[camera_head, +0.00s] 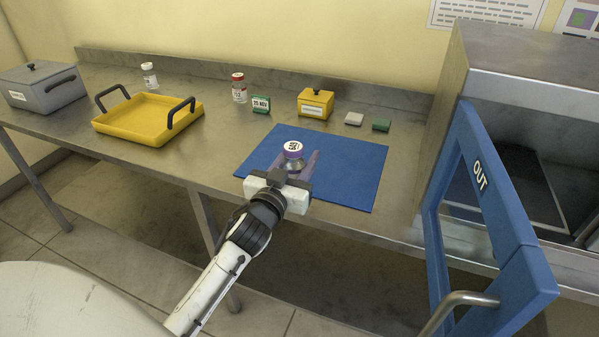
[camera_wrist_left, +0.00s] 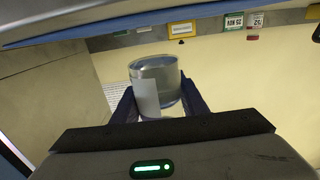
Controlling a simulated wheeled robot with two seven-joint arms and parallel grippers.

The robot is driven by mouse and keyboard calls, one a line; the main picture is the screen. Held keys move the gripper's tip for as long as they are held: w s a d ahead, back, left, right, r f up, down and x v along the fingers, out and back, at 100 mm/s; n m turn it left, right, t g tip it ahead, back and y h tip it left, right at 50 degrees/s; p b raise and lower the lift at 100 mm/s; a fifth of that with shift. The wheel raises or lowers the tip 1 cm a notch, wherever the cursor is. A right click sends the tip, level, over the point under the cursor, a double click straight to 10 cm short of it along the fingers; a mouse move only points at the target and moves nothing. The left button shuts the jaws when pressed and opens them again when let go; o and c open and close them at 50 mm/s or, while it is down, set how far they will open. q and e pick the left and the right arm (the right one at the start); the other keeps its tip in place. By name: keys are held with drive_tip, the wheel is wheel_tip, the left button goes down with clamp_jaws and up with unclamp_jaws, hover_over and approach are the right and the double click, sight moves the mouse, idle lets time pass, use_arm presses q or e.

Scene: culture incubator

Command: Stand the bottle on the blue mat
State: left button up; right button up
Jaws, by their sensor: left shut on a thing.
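The bottle (camera_head: 292,152) has a purple cap with a white marked top. My left gripper (camera_head: 292,168) is shut on it, with a finger on either side, over the blue mat (camera_head: 345,180). In the head view the bottle looks upright, cap up, its lower part hidden by the gripper. The left wrist view is upside down. There the clear bottle body (camera_wrist_left: 156,85) with a pale label sits between the fingers, and a gap shows between its base and the mat (camera_wrist_left: 150,22). My right gripper is not in view.
Behind the mat are a red-capped bottle (camera_head: 239,88), a green box (camera_head: 261,104), a yellow box (camera_head: 316,103) and two small blocks (camera_head: 354,119). A yellow tray (camera_head: 150,117) stands left. The incubator's open blue door (camera_head: 480,190) is right. The mat is otherwise bare.

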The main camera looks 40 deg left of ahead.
sight(300, 171)
use_arm(q)
drive_tip(key=shift+f, duration=1.55)
drive_tip(key=shift+b, duration=0.3)
drive_tip(key=shift+f+b, duration=0.3)
drive_tip(key=shift+f, duration=0.2)
drive_tip(key=o, duration=1.1)
drive_tip(key=shift+r, duration=0.1)
